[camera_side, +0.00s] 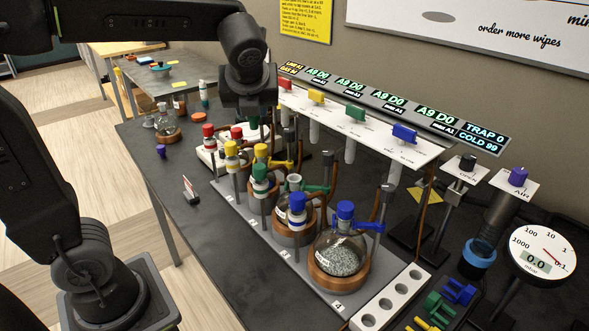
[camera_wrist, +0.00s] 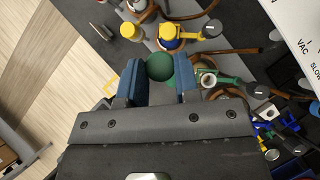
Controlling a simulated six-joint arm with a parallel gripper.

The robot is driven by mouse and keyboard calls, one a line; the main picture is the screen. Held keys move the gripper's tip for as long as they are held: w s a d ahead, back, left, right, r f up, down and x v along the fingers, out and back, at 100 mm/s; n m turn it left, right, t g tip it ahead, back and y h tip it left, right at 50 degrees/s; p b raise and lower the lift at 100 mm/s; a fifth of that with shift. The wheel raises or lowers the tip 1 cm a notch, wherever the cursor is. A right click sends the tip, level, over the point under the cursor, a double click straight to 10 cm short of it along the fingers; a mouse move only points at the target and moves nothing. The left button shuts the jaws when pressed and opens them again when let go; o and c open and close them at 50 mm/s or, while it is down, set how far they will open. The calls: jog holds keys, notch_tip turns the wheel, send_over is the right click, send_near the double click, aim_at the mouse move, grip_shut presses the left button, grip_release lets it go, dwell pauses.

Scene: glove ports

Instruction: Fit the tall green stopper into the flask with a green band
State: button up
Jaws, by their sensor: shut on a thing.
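My gripper (camera_wrist: 160,82) is shut on a green stopper (camera_wrist: 160,67), whose rounded top shows between the fingers in the wrist view. In the side view my gripper (camera_side: 250,108) hangs above the back part of the flask row, and a little dark green shows under it. The flask with green fittings (camera_side: 294,181) stands third in the row with its pale neck open. In the wrist view this open neck (camera_wrist: 208,80) is right of the held stopper, apart from it. The stopper's lower end is hidden.
A blue-capped flask (camera_side: 345,212) stands nearer the camera, and yellow caps (camera_side: 261,151) stand behind. Brown hoses and a white valve panel (camera_side: 375,140) border the row. The dark bench left of the row is mostly clear.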

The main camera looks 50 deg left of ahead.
jog(key=shift+w+d+f, duration=0.6)
jog(key=shift+d+f, duration=0.75)
jog(key=shift+f, duration=0.2)
jog(key=shift+w+d+f, duration=0.55)
jog(key=shift+d+f, duration=0.85)
jog(key=shift+f, duration=0.2)
jog(key=shift+w+d+f, duration=0.6)
jog(key=shift+d+f, duration=0.75)
jog(key=shift+f, duration=0.2)
jog(key=shift+f, duration=0.35)
jog(key=shift+f, duration=0.25)
jog(key=o, duration=0.9)
